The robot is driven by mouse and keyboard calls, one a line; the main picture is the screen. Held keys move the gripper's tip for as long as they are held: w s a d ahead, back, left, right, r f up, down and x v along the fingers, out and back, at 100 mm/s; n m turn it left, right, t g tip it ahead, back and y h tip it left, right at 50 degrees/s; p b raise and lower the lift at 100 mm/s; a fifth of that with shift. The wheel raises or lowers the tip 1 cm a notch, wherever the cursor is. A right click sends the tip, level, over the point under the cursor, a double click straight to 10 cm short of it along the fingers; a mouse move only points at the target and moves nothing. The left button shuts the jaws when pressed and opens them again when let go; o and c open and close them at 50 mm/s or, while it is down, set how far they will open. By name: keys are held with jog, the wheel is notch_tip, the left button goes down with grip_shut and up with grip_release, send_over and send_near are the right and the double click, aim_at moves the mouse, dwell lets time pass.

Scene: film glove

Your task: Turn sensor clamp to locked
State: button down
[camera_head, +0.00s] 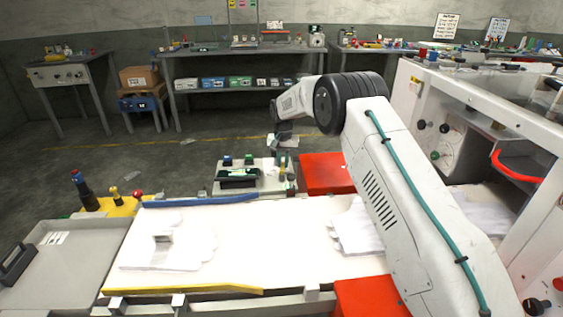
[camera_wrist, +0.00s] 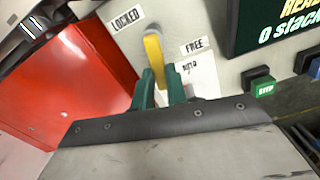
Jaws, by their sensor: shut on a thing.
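The sensor clamp is a yellow lever (camera_wrist: 154,56) on a light panel in the wrist view. Its grey round pivot is at the top, and the handle runs down from it between my green fingers. A "LOCKED" label (camera_wrist: 126,19) is to the left of the pivot and a "FREE" label (camera_wrist: 194,45) to the right. The lever lies between the two labels' directions. My gripper (camera_wrist: 160,82) is shut on the lever; the fingers hide its lower end. In the head view, my gripper (camera_head: 287,172) reaches down at the right of the small sensor panel (camera_head: 240,186); the lever is too small to make out there.
A dark display (camera_wrist: 275,22) and a green-labelled button (camera_wrist: 264,86) sit right of the lever. A red block (camera_wrist: 75,85) stands close on the left. The white table (camera_head: 270,245) holds stacks of white gloves (camera_head: 165,245). A white machine (camera_head: 480,120) stands at right.

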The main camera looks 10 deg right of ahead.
jog(key=m, duration=0.2)
jog(key=d+m, duration=0.1)
jog(key=shift+s+r+m, duration=0.1)
jog(key=shift+s+m, duration=0.15)
jog(key=shift+m, duration=0.05)
jog(key=m, duration=0.2)
jog(key=s+d+m, duration=0.1)
jog(key=m, duration=0.1)
jog(key=shift+m, duration=0.3)
jog(key=m, duration=0.1)
jog(key=s+m, duration=0.1)
jog(key=m, duration=0.1)
jog(key=shift+s+d+m, duration=0.1)
jog(key=shift+d+m, duration=0.1)
jog(key=shift+m, duration=0.1)
jog(key=shift+s+m, duration=0.3)
jog(key=shift+m, duration=0.6)
jog(key=shift+s+m, duration=0.3)
jog(key=shift+m, duration=0.6)
jog(key=c, duration=1.4)
grip_release()
